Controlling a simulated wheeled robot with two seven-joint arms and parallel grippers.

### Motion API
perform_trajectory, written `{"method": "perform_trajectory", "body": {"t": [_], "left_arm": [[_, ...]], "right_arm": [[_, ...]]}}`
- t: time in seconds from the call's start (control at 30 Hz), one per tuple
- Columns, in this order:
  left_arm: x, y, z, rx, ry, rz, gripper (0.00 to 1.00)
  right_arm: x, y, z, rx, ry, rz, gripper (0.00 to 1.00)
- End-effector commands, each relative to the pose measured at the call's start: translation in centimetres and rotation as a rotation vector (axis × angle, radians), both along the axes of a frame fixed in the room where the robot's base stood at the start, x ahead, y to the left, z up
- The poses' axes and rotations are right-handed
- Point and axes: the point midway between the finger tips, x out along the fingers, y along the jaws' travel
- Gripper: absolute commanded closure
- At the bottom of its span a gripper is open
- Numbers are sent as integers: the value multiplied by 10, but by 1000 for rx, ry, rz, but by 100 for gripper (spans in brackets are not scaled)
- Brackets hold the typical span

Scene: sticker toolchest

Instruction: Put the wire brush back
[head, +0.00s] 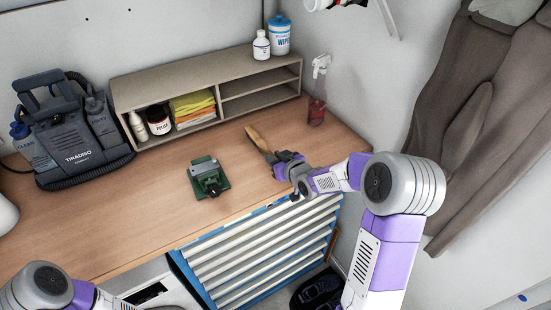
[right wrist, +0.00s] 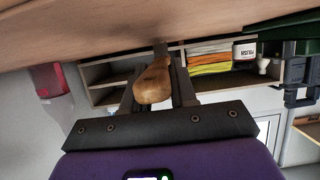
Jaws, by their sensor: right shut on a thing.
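The wire brush (head: 257,139) shows as a light wooden handle sticking up and left from my right gripper (head: 281,160), above the right part of the workbench. In the right wrist view the rounded wooden handle (right wrist: 153,82) sits between the two dark fingers of my right gripper (right wrist: 157,92), which is shut on it. The brush's bristles cannot be made out. My left gripper is out of view; only part of that arm shows at the lower left.
A green vise (head: 207,179) sits on the workbench (head: 120,222), left of my right gripper. A red spray bottle (head: 317,105) stands behind the gripper. A shelf unit (head: 222,75) holds cloths and containers. A grey cleaning machine (head: 72,140) stands at left. The bench's front left is clear.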

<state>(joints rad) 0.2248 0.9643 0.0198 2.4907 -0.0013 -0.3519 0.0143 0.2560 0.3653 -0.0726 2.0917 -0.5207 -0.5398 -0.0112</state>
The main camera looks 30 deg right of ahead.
Motion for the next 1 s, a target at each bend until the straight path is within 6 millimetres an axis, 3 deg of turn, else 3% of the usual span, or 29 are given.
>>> {"method": "perform_trajectory", "body": {"t": [0.37, 0.4, 0.6, 1.0], "left_arm": [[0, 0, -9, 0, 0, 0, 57], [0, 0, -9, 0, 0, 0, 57], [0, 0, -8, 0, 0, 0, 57], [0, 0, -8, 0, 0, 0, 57]], "right_arm": [[0, 0, -7, 0, -2, 0, 100], [0, 0, -7, 0, -2, 0, 72], [0, 0, -6, 0, -1, 0, 43], [-9, -1, -3, 0, 0, -1, 43]]}}
